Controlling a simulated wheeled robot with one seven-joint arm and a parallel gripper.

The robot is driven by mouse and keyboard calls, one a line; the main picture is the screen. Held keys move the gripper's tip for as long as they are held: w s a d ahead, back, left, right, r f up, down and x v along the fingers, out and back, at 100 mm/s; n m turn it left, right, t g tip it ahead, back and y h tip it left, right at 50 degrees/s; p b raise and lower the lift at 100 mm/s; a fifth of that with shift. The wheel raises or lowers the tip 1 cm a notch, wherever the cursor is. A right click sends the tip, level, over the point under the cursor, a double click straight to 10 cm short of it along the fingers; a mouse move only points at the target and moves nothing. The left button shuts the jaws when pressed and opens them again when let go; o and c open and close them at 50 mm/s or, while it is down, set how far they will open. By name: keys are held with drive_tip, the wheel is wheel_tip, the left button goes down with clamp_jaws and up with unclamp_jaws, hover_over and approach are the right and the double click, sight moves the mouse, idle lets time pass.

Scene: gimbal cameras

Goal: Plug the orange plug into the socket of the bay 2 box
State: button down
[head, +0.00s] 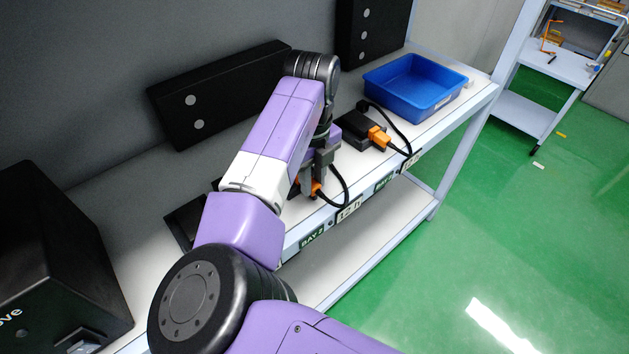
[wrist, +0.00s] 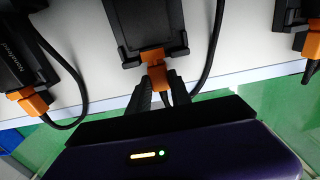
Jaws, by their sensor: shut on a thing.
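In the wrist view, my gripper (wrist: 159,84) is shut on an orange plug (wrist: 157,73) with a black cable. The plug is in line with the orange socket (wrist: 152,55) of a black box (wrist: 150,22) and meets its edge. I cannot tell how deep it sits. In the head view, my gripper (head: 314,180) is low over the shelf's front edge, with the orange plug (head: 317,189) at its fingers. My arm hides most of that box there. A label reading roughly BAY 2 (head: 312,238) is on the shelf edge; the box's own bay number is unclear.
A neighbouring black box (head: 360,131) holds an orange plug (head: 378,137) with a looped cable. Another plugged box (wrist: 15,60) is at the left in the wrist view. A blue bin (head: 415,85) stands at the shelf's far end. A large black box (head: 60,260) stands near left.

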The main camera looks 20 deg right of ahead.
drive_tip(key=shift+w+a, duration=0.15)
drive_tip(key=shift+w, duration=0.3)
drive_tip(key=c, duration=1.1)
unclamp_jaws()
drive_tip(key=shift+r+b, duration=0.6)
drive_tip(key=shift+r, duration=3.3)
